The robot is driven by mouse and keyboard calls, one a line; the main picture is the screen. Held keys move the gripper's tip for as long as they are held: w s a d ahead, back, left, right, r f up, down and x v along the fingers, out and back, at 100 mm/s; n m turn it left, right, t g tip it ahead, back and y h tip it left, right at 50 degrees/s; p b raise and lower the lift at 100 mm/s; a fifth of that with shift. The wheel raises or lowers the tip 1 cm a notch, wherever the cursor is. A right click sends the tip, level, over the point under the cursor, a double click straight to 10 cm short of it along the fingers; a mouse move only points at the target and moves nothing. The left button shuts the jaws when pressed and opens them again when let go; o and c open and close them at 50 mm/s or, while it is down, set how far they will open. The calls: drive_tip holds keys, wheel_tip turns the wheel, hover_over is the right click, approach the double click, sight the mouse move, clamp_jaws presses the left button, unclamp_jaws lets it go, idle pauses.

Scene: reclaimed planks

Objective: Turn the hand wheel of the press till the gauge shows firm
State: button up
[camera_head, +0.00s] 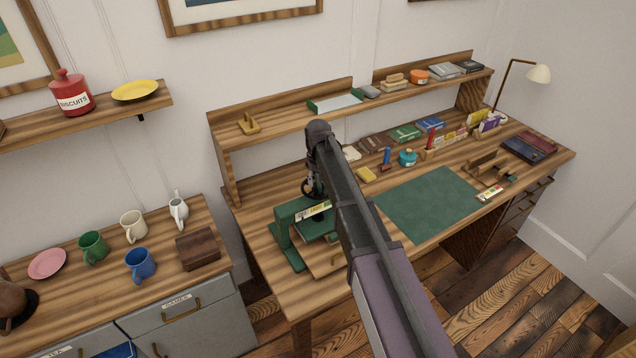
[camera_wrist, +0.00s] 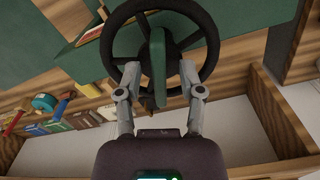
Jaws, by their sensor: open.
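The green press (camera_head: 287,236) stands at the front left of the desk, partly hidden behind my arm. Its black hand wheel (camera_wrist: 117,60) fills the top middle of the wrist view. In the head view my arm mostly covers the wheel. My gripper (camera_wrist: 160,82) is open at the wheel's near rim, with one finger on each side of a green upright bar (camera_wrist: 158,65). I cannot tell whether the fingers touch wheel or bar. The gauge (camera_head: 313,211) is a pale strip with coloured bands on the press. Its reading is too small to make out.
A raised shelf (camera_head: 290,122) runs along the desk's back. A cabinet with mugs (camera_head: 140,264) stands to the left.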

clamp_jaws()
drive_tip(key=shift+m, duration=0.5)
drive_tip(key=m, duration=0.7)
drive_tip(key=shift+m, duration=0.4)
drive_tip(key=m, duration=0.4)
drive_tip(key=shift+m, duration=2.6)
drive_tip(key=shift+s, duration=0.1)
